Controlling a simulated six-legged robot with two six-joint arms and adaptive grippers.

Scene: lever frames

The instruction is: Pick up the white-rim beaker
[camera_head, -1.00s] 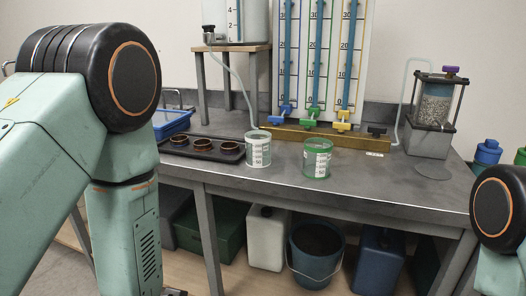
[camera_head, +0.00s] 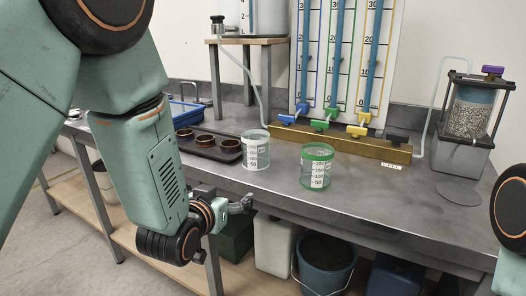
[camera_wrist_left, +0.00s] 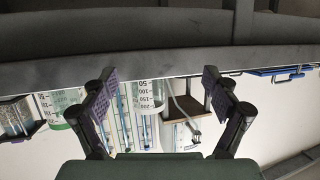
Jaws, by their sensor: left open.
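The white-rim beaker (camera_head: 256,152), clear with a printed scale, stands upright on the grey bench, just right of the black tray. A similar green-rim beaker (camera_head: 316,167) stands to its right. My left gripper (camera_head: 246,201) is in front of the bench edge, below and nearer than the white-rim beaker, and apart from it. In the left wrist view, which is upside down, its two fingers (camera_wrist_left: 156,82) are spread with nothing held. There the white-rim beaker (camera_wrist_left: 146,97) shows between them and the green-rim beaker (camera_wrist_left: 58,103) is at left. My right gripper is out of view.
The black tray (camera_head: 212,152) with several brown rings lies left of the beakers. A gravel-filled column (camera_head: 467,118) is at right.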

